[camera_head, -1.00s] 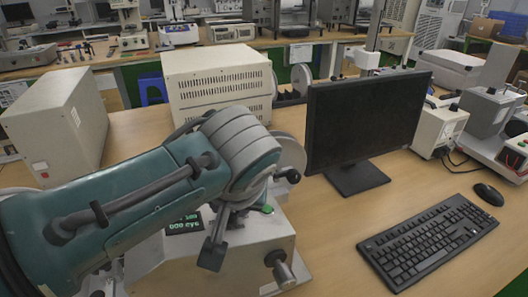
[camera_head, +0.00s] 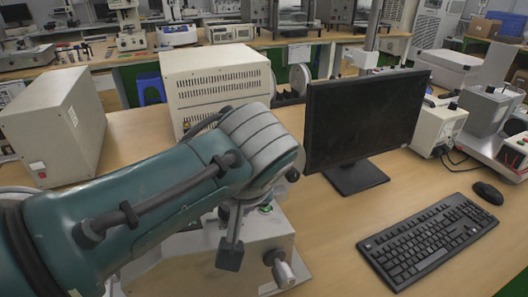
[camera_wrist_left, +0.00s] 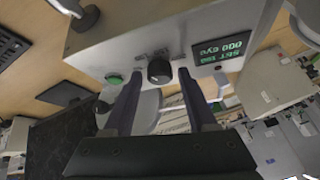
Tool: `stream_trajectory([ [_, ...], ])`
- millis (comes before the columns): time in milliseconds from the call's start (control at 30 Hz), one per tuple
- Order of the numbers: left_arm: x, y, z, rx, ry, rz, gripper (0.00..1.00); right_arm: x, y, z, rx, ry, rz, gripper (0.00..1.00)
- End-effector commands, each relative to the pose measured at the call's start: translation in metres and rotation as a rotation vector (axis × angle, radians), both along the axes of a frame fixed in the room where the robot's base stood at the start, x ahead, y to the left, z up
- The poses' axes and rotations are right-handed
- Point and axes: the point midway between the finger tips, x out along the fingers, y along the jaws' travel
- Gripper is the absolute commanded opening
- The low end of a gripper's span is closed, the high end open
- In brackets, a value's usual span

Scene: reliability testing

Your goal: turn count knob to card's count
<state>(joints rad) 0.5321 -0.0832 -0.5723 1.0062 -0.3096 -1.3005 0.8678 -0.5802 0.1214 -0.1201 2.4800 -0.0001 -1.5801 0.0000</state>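The white tester (camera_head: 205,272) stands on the near bench, partly behind my left arm. In the left wrist view its panel (camera_wrist_left: 190,30) carries a black knob (camera_wrist_left: 159,71), a green button (camera_wrist_left: 114,78) and a green-lit display (camera_wrist_left: 221,57). The display appears upside down and seems to read SET 100 and 000 CYC. My left gripper (camera_wrist_left: 160,78) is open, its fingertips on either side of the black knob with a visible gap; contact is not apparent. In the head view the arm hides the knob. I cannot make out a count card. My right gripper is out of view.
A monitor (camera_head: 362,118), keyboard (camera_head: 428,240) and mouse (camera_head: 488,193) are on the right of the bench. Beige boxes stand at the left (camera_head: 55,125) and behind the arm (camera_head: 218,82). Another black knob (camera_wrist_left: 85,18) protrudes from the tester.

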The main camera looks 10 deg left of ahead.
Motion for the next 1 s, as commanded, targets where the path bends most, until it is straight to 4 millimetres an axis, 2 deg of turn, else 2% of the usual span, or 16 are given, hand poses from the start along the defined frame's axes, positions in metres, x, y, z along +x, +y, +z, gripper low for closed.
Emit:
stream_trajectory([
  [100, 0.0, 0.0, 0.0, 0.0, 0.0, 0.0, 0.69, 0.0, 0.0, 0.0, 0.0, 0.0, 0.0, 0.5],
  [433, -0.002, -0.003, 0.007, -0.002, 0.0, -0.001, 0.69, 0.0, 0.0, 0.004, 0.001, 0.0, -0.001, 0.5],
  [700, -0.021, -0.017, 0.046, -0.005, -0.002, -0.001, 0.69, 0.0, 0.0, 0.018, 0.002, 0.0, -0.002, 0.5],
  [1000, -0.04, -0.03, 0.081, -0.001, -0.001, -0.001, 0.69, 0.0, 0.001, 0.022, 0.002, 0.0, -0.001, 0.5],
])
